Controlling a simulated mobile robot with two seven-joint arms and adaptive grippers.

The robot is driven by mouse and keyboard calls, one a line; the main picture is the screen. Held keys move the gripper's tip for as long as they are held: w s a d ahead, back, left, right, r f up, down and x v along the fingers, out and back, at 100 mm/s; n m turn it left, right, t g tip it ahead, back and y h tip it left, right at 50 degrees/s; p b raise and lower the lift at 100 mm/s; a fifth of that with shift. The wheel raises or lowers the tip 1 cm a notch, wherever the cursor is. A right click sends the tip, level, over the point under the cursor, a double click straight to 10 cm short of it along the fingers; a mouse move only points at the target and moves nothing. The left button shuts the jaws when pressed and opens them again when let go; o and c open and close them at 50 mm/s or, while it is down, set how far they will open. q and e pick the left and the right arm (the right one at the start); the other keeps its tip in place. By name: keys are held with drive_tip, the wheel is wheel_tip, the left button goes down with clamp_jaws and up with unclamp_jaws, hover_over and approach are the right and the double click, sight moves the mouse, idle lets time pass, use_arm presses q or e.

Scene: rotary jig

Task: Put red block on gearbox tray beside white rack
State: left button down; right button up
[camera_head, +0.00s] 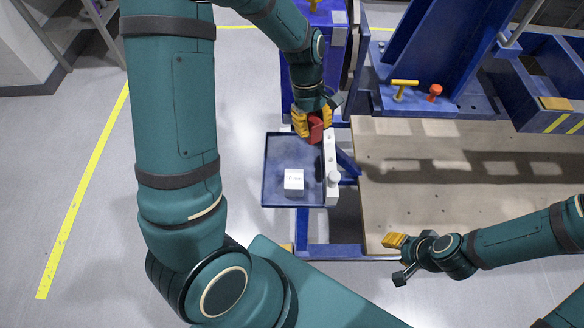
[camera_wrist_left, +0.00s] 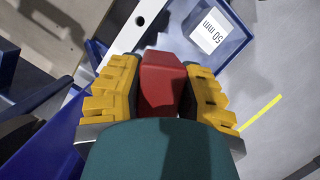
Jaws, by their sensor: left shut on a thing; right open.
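A red block (camera_head: 316,130) is held between the yellow fingers of my left gripper (camera_head: 313,122), over the far right part of the blue tray (camera_head: 276,160). In the left wrist view the red block (camera_wrist_left: 162,82) sits between both yellow fingers of the left gripper (camera_wrist_left: 162,90). The white rack (camera_head: 330,160) stands along the tray's right side, close beside the held block. I cannot tell whether the block touches the tray. My right gripper (camera_head: 396,258) is at the lower right, by the wooden table's front edge, open and empty.
A white block marked 50 mm (camera_head: 293,180) lies in the tray; it also shows in the left wrist view (camera_wrist_left: 208,37). The wooden tabletop (camera_head: 450,200) is mostly clear. A yellow handle (camera_head: 404,83) and a red knob (camera_head: 435,91) stand on the blue frame behind.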

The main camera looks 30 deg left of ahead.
use_arm(q)
drive_tip(key=a+n, duration=0.1)
drive_tip(key=n, duration=0.1)
drive_tip(key=a+n+t, duration=0.1)
drive_tip(key=n, duration=0.2)
drive_tip(key=a+n+t+b, duration=0.1)
drive_tip(key=n, duration=0.2)
drive_tip(key=shift+a+f, duration=0.1)
drive_tip(key=shift+f, duration=0.25)
drive_tip(key=a+n+t, duration=0.1)
drive_tip(key=n, duration=0.3)
drive_tip(key=b, duration=0.3)
approach(301, 154)
drive_tip(key=shift+w+d, duration=0.15)
drive_tip(key=shift+d, duration=0.4)
drive_tip(key=shift+f+b, duration=0.4)
drive_tip(key=shift+f, duration=1.8)
drive_tip(key=shift+r, duration=0.1)
drive_tip(key=c, duration=0.7)
unclamp_jaws()
